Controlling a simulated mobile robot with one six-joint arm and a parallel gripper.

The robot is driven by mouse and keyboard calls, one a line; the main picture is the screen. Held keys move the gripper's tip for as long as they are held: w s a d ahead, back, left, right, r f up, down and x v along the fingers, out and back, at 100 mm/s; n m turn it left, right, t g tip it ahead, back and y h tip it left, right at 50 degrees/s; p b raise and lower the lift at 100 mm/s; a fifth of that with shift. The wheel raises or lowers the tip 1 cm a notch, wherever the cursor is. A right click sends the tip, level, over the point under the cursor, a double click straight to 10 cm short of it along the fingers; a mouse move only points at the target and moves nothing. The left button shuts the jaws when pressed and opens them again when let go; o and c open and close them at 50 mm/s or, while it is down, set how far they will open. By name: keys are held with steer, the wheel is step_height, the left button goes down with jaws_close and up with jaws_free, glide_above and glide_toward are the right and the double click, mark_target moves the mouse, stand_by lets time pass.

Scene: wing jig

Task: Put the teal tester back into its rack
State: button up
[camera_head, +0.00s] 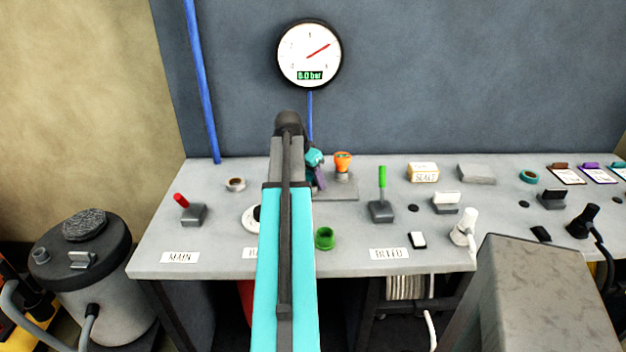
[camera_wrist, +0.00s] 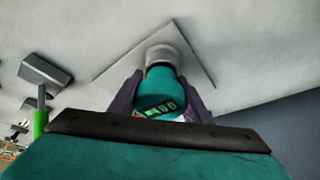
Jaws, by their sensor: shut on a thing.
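The teal tester (camera_wrist: 158,92) is between the purple fingers of my gripper (camera_wrist: 161,88) in the wrist view, with a small display facing the camera. My gripper is shut on it. In the head view the teal tester (camera_head: 314,157) shows just right of my arm, partly hidden by it. The wrist view shows a square plate (camera_wrist: 113,70) and a pale round collar (camera_wrist: 165,53) directly beyond the tester. Whether they touch, I cannot tell.
A green-handled lever (camera_head: 382,190) stands to the right of the plate. A gauge (camera_head: 310,54) hangs on the wall behind. My arm hides part of the bench.

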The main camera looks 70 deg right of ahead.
steer(key=o, duration=1.2)
steer(key=shift+r, duration=0.15)
steer(key=shift+b+v, duration=1.05)
steer(key=shift+v, duration=5.75)
steer(key=shift+a, duration=0.1)
